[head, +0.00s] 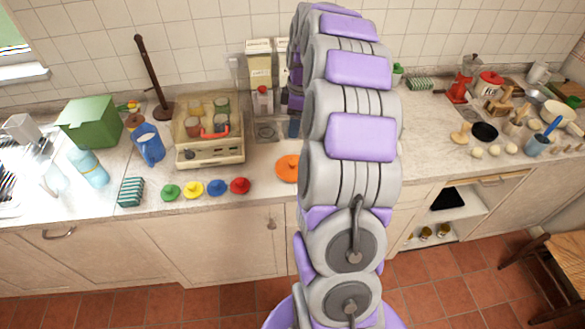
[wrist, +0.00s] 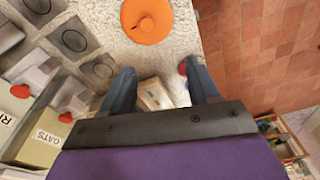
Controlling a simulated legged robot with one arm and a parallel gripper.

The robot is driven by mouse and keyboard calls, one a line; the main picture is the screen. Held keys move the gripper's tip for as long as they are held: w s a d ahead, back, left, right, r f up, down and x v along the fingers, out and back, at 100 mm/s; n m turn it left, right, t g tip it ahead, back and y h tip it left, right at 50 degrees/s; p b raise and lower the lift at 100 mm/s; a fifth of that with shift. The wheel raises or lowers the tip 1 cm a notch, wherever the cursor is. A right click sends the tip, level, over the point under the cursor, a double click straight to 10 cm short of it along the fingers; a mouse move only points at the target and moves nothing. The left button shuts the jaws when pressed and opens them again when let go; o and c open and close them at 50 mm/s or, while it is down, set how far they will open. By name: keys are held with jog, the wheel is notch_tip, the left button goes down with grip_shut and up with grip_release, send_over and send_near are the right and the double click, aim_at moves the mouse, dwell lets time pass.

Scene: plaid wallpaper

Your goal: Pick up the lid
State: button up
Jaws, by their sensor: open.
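A boxy appliance (head: 210,150) holding jars stands behind the coloured discs. Cartons (head: 260,62) stand at the wall. A blue jug (head: 148,146) and green box (head: 90,122) are at left.

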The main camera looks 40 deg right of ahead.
jog(key=d+f, duration=0.1)
jog(key=d, duration=0.2)
jog(key=b, duration=0.3)
send_over(293, 162)
jog(key=d, duration=0.1)
jog(key=f, duration=0.8)
jog(key=s+f, duration=0.1)
jog(key=f, duration=0.3)
jog(key=shift+d+f, duration=0.15)
jog(key=shift+f, duration=0.05)
jog(key=f, duration=0.1)
jog(key=a+f+b, duration=0.1)
jog(key=f, duration=0.1)
jog(key=w+f, duration=0.1)
jog(key=shift+a+f, duration=0.15)
jog(key=shift+f, duration=0.4)
jog(key=shift+r, duration=0.1)
jog(key=shift+c, duration=0.2)
jog(key=c, duration=1.1)
